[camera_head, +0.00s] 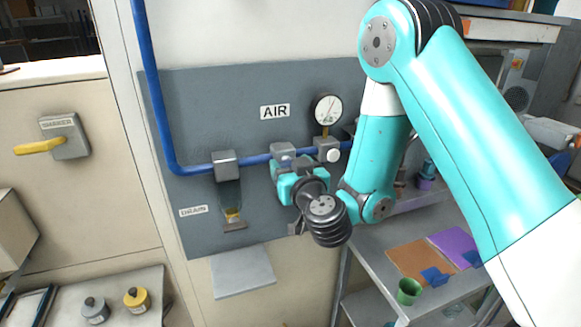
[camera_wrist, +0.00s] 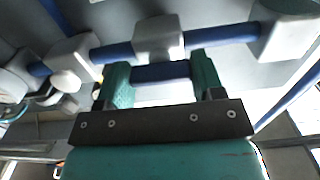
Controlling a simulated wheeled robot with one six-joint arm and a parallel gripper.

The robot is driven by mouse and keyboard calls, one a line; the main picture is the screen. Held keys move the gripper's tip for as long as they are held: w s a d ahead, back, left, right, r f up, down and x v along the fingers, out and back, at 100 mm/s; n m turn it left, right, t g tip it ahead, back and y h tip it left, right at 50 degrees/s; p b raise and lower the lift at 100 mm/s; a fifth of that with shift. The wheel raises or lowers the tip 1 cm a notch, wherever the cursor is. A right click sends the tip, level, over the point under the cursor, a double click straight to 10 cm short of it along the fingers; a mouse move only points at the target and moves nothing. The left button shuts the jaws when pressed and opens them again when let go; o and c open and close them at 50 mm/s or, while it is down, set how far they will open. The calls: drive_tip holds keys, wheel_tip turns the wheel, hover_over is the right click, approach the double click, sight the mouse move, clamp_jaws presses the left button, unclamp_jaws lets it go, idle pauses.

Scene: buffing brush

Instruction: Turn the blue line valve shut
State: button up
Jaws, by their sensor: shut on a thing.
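The blue line (camera_head: 196,169) runs down the grey panel and then right under the AIR label. A grey valve body (camera_head: 283,150) sits on it, left of the gauge; it also shows in the wrist view (camera_wrist: 157,38). In the wrist view a short blue handle (camera_wrist: 160,73) lies in front of the valve body, roughly along the pipe. My gripper (camera_wrist: 162,75) is shut on this handle, with one teal finger at each end. In the head view my gripper (camera_head: 298,166) is at the valve, and my wrist hides most of the handle.
A round gauge (camera_head: 327,109) stands on a grey fitting right of the valve. A bracket (camera_head: 225,165) and a drain fitting (camera_head: 233,216) are to the left. A yellow shaker lever (camera_head: 38,147) is far left. A grey shelf cart (camera_head: 370,262) stands below right.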

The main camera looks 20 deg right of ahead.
drive_tip(key=shift+m, duration=0.3)
drive_tip(key=m, duration=0.3)
drive_tip(key=shift+m+p, duration=0.3)
drive_tip(key=m, duration=0.4)
drive_tip(key=shift+f+m, duration=0.1)
drive_tip(key=shift+m, duration=0.2)
drive_tip(key=m, duration=0.4)
drive_tip(key=shift+b, duration=0.4)
drive_tip(key=m+b, duration=0.1)
drive_tip(key=m, duration=0.4)
drive_tip(key=o, duration=0.9)
drive_tip(key=shift+s, duration=0.1)
